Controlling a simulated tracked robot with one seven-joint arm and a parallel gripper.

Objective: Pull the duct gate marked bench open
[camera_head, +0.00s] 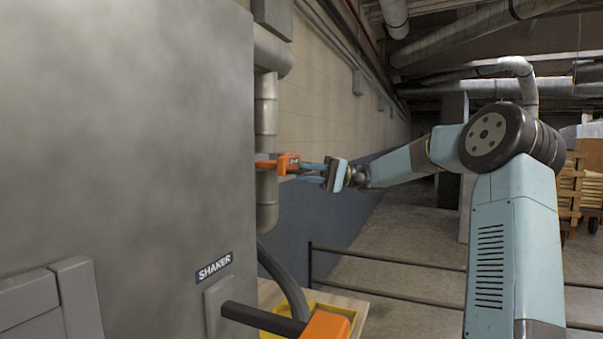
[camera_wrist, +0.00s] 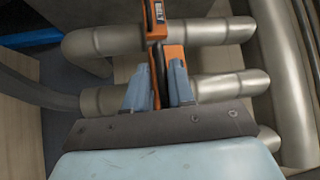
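An orange duct gate (camera_head: 288,162) sits on the grey vertical duct beyond the large grey cabinet in the head view. In the wrist view the orange gate (camera_wrist: 174,54) crosses the ducts, with a small dark label (camera_wrist: 158,14) whose lettering is too small to read surely; it looks like "BELT". My gripper (camera_head: 304,172) reaches the gate from the right. In the wrist view its two blue fingers (camera_wrist: 158,70) stand apart, one on each side of the gate's dark and orange bar. Contact with the bar cannot be made out.
The grey cabinet (camera_head: 130,130) fills the left, with a "SHAKER" label (camera_head: 214,266) and a dark bar with an orange end (camera_head: 326,324) jutting from it. Grey ducts (camera_wrist: 225,88) run close around the gripper. A dark rail (camera_head: 390,261) crosses the floor; open floor lies beyond.

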